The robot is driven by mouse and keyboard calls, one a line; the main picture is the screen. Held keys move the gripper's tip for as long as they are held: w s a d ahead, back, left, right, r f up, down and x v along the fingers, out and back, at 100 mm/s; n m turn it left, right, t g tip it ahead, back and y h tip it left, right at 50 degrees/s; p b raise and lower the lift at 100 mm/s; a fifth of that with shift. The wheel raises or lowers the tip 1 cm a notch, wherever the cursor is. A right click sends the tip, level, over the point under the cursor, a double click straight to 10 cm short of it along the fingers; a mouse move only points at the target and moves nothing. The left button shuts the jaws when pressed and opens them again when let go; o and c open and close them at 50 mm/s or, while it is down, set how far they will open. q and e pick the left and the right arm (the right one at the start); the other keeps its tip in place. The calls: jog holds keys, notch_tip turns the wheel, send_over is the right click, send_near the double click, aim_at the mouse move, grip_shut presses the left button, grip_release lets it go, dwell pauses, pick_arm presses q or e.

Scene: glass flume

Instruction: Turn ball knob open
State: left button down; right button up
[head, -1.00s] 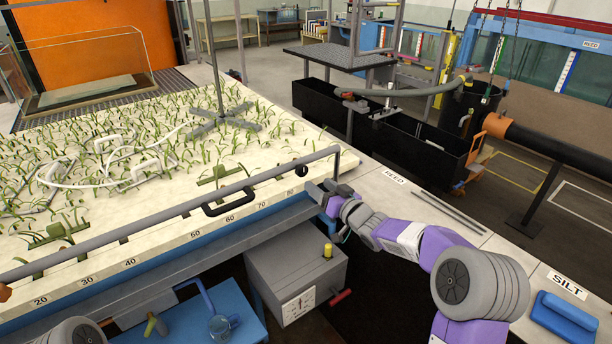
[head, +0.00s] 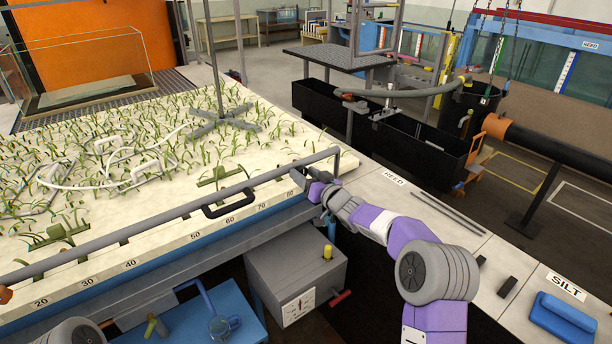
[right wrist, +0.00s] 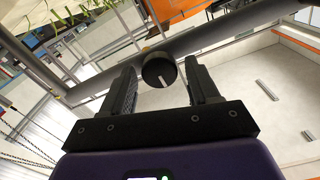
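The ball knob (right wrist: 158,69) is black and round with a short white mark on its face. It sits by the grey rail (right wrist: 210,35). My right gripper (right wrist: 162,76) is open, with one finger on each side of the knob and visible gaps between. In the head view my right gripper (head: 302,178) is at the right end of the rail and hides most or all of the knob.
The rail runs along the front edge of the pale planted bed (head: 110,215), with a black handle (head: 228,203) left of my right gripper. A grey box (head: 295,270) with a dial and a red handle stands below. A blue block (head: 565,318) lies on the ledge at right.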

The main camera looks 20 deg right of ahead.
jog(key=c, duration=0.9)
jog(key=m+p, duration=0.3)
jog(key=p, duration=0.1)
jog(key=shift+r, duration=0.1)
jog(key=shift+c, duration=0.2)
jog(key=m+p, duration=0.3)
jog(key=m, duration=0.1)
jog(key=shift+d+m, duration=0.1)
jog(key=shift+m, duration=0.3)
jog(key=m+p, duration=0.1)
jog(key=m, duration=0.1)
jog(key=shift+m, duration=0.4)
jog(key=m, duration=0.2)
jog(key=shift+f+m+p, duration=0.2)
jog(key=shift+m+p, duration=0.1)
jog(key=shift+p, duration=0.1)
jog(key=shift+m, duration=2.3)
jog(key=o, duration=1.1)
jog(key=shift+c, duration=0.2)
